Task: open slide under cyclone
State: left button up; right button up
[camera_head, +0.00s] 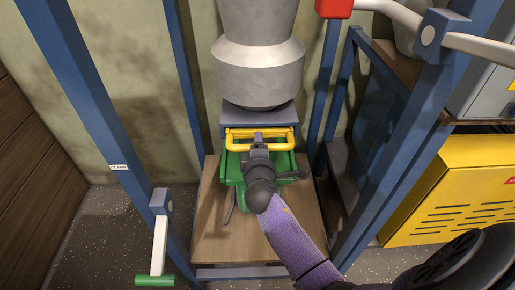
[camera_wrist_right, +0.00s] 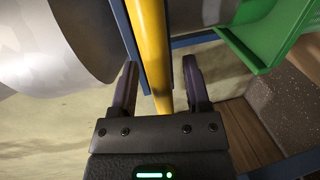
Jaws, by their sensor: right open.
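The grey metal cyclone (camera_head: 258,62) hangs at the top middle of the head view, and part of it shows in the wrist view (camera_wrist_right: 75,35). Below its outlet is a blue-grey slide housing (camera_head: 286,114) with a yellow bar handle (camera_head: 240,133) at its front. My right gripper (camera_head: 258,137) is at the middle of the handle. In the wrist view the yellow bar (camera_wrist_right: 152,40) runs between the two open fingers (camera_wrist_right: 160,75), with gaps visible at the sides. A green bin (camera_head: 232,172) is under the handle, partly hidden by my right arm. My left gripper is not in view.
Blue posts (camera_head: 88,95) frame the wooden platform (camera_head: 215,235) on both sides. A crank with a green grip (camera_head: 155,281) is at lower left. A yellow louvred cabinet (camera_head: 450,190) stands right. A white pipe with a red end (camera_head: 334,8) crosses the upper right.

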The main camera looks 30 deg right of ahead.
grip_shut()
dwell(0.3)
dwell(1.0)
